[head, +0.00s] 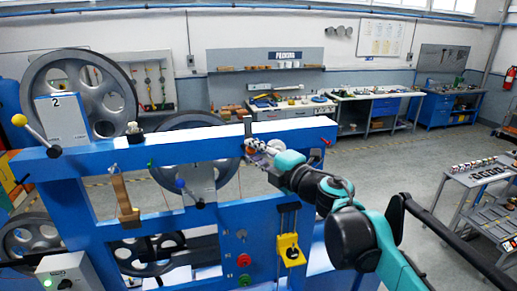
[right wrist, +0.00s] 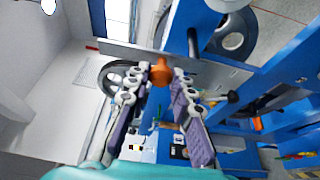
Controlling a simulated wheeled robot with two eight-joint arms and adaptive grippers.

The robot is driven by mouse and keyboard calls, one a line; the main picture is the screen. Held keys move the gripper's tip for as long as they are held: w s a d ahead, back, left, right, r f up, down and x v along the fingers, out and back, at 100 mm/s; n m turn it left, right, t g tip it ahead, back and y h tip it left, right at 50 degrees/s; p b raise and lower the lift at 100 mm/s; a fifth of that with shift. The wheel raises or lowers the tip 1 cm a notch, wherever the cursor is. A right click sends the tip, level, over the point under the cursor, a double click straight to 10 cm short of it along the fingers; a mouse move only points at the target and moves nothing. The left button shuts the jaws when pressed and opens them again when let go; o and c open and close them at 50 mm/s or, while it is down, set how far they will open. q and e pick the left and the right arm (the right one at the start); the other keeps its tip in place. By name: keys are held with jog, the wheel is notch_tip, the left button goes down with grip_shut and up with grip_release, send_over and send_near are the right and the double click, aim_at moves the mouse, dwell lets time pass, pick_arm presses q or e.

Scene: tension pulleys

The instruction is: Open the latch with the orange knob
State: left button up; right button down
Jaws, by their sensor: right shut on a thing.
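The orange knob (right wrist: 163,70) sits between the two fingertips of my right gripper (right wrist: 160,80) in the right wrist view, and the fingers are shut on it. In the head view my right gripper (head: 256,147) is at the right part of the blue frame's top beam (head: 212,146). There the gripper covers the knob and most of its latch. A short grey upright piece (head: 248,127) stands on the beam just above the gripper. My left gripper is not in view.
A lever with a yellow knob (head: 19,120) and one with a blue knob (head: 180,184) are on the frame to the left. Large grey pulleys (head: 88,92) stand behind it. A trolley (head: 480,185) stands far right.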

jog(key=shift+s+a+n, duration=0.15)
jog(key=shift+a+n, duration=0.2)
jog(key=shift+n, duration=0.45)
jog(key=shift+f, duration=0.1)
jog(key=c, duration=1.3)
grip_release()
jog(key=shift+a, duration=0.1)
jog(key=v, duration=1.2)
jog(key=shift+r, duration=0.3)
